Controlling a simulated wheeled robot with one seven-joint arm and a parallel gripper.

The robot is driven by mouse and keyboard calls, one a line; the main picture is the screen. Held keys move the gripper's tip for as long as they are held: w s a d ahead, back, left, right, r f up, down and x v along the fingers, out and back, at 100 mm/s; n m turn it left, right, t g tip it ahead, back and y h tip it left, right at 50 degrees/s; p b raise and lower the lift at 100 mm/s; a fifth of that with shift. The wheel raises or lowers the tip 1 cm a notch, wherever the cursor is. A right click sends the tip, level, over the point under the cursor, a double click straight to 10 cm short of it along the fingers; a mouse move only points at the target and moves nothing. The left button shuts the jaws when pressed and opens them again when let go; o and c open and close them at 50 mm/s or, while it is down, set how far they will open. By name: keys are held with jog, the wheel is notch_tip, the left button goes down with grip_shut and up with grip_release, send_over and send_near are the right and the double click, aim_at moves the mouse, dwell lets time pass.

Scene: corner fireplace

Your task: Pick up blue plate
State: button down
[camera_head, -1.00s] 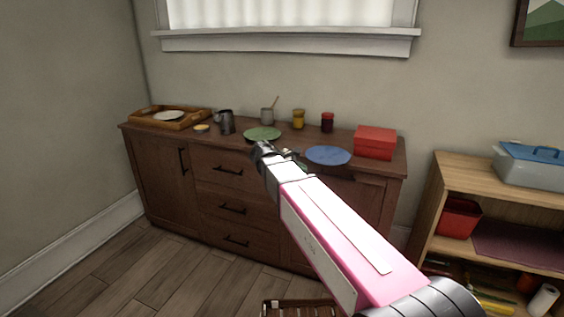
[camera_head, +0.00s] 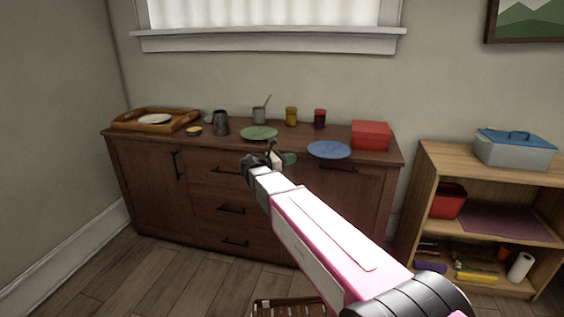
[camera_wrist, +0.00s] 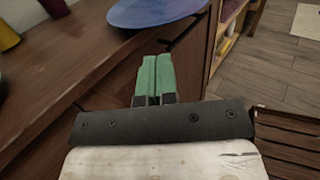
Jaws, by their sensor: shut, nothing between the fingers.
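The blue plate (camera_head: 329,150) lies flat on top of the wooden sideboard, near its front edge and left of the red box. In the wrist view the blue plate (camera_wrist: 155,10) shows at the top, cut off by the frame edge. My gripper (camera_head: 283,159) is in front of the sideboard, left of the plate and apart from it. In the wrist view the green fingers of my gripper (camera_wrist: 153,60) are together with nothing between them, pointing toward the plate from just short of it.
The sideboard (camera_head: 190,143) also carries a green plate (camera_head: 259,133), a red box (camera_head: 371,135), a yellow jar (camera_head: 291,117), a dark red jar (camera_head: 320,119), a grey pitcher (camera_head: 220,123) and a wooden tray (camera_head: 187,121). A shelf unit (camera_head: 425,160) stands right. A brown slatted thing (camera_head: 290,307) is on the floor.

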jog(key=x, duration=0.7)
jog(key=shift+d, duration=0.15)
jog(key=shift+x, duration=0.9)
